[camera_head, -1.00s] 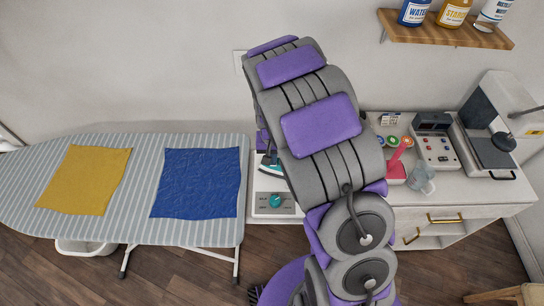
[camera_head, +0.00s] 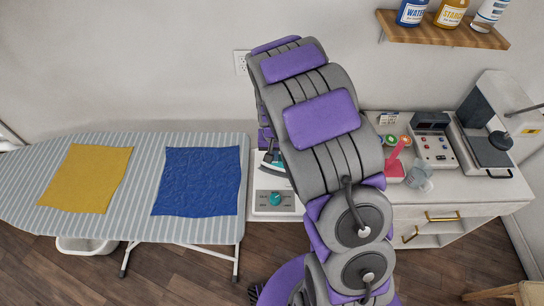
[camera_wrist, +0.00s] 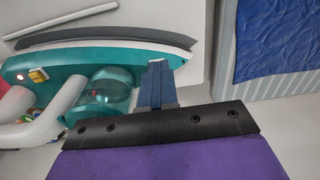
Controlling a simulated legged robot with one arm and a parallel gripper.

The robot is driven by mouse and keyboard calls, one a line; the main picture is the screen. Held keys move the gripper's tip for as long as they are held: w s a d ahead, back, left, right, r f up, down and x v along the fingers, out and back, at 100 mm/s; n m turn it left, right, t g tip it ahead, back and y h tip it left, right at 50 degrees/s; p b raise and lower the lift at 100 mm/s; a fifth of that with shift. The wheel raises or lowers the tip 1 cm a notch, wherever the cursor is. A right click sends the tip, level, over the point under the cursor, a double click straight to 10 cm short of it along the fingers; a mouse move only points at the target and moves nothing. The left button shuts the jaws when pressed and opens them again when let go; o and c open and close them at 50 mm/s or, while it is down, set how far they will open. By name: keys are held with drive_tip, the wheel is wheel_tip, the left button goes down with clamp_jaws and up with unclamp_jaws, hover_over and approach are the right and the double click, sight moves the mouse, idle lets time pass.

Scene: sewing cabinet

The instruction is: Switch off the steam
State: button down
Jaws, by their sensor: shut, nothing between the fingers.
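The steam station (camera_head: 276,205) is a white base with a teal knob (camera_head: 276,199) on its front panel, right of the ironing board. The teal iron (camera_head: 272,163) rests on it, partly hidden by my arm. In the wrist view, the teal iron (camera_wrist: 40,66) fills the upper left, with a small yellow button (camera_wrist: 38,75) and a clear teal part (camera_wrist: 106,88). My gripper (camera_wrist: 158,82) is shut and empty beside the iron's right end. Whether it touches the iron is unclear. In the head view, my arm hides the gripper.
The ironing board (camera_head: 146,180) holds a yellow cloth (camera_head: 86,178) and a blue cloth (camera_head: 197,181). The white cabinet (camera_head: 465,190) on the right carries a mug (camera_head: 419,177), a control box (camera_head: 435,147) and a press (camera_head: 485,150). A bottle shelf (camera_head: 440,30) hangs above.

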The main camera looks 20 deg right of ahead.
drive_tip(key=shift+s+d+f, duration=0.1)
drive_tip(key=shift+f, duration=0.2)
drive_tip(key=shift+r, duration=0.25)
wheel_tip(320, 180, up, 14)
drive_tip(key=p, duration=0.3)
drive_tip(key=shift+s, duration=0.35)
drive_tip(key=s+r+n+g+b, duration=0.1)
drive_tip(key=s+r, duration=0.2)
drive_tip(key=s, duration=1.2)
drive_tip(key=s+r+n+g+b, duration=0.1)
drive_tip(key=s+r, duration=0.3)
drive_tip(key=s, duration=1.2)
drive_tip(key=shift+s+a+n+b, duration=0.3)
drive_tip(key=shift+n+b, duration=0.1)
drive_tip(key=shift+n, duration=0.1)
drive_tip(key=shift+r, duration=0.1)
